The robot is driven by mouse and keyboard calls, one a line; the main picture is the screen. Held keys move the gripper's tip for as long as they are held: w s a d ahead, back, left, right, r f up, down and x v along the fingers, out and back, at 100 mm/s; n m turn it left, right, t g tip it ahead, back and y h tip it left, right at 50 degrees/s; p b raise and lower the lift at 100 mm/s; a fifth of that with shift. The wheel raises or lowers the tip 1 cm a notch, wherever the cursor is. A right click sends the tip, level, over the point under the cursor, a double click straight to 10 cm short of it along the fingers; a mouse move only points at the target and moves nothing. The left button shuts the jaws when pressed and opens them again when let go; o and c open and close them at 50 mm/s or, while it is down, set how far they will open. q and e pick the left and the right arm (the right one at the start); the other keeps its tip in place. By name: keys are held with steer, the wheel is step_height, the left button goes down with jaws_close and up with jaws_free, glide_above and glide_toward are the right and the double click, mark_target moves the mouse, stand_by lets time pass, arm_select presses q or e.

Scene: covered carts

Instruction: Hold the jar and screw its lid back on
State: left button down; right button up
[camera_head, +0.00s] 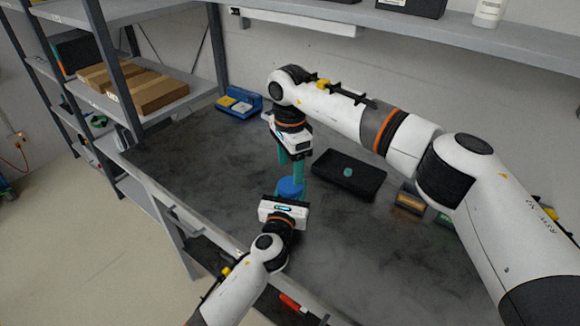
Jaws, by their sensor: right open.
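A blue round thing (291,186), which looks like the jar's top or its lid, stands on the dark worktop near the middle. Its lower part is hidden by my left gripper. My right gripper (291,172) points down right above it, with its two teal fingers apart. I cannot tell whether the fingertips touch it. My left gripper (290,198) reaches in from the front at the level of the jar. Its fingers are mostly hidden behind its own hand, so its grip on the jar is unclear.
A black tray (362,184) with a small teal round piece (347,172) lies right of the grippers. A blue bin (239,102) stands at the back left. Small boxes, one orange-labelled (410,200), stand at right. The left of the worktop (195,160) is clear.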

mark_target(291, 184)
step_height(291, 184, up, 3)
steer(key=shift+r+n, duration=0.1)
steer(key=shift+n, duration=0.5)
arm_select(q)
steer(key=shift+d, duration=0.1)
arm_select(e)
steer(key=shift+f, duration=4.1)
steer(key=shift+c, duration=0.2)
steer(key=c, duration=0.7)
steer(key=o, duration=1)
steer(key=shift+o, duration=0.2)
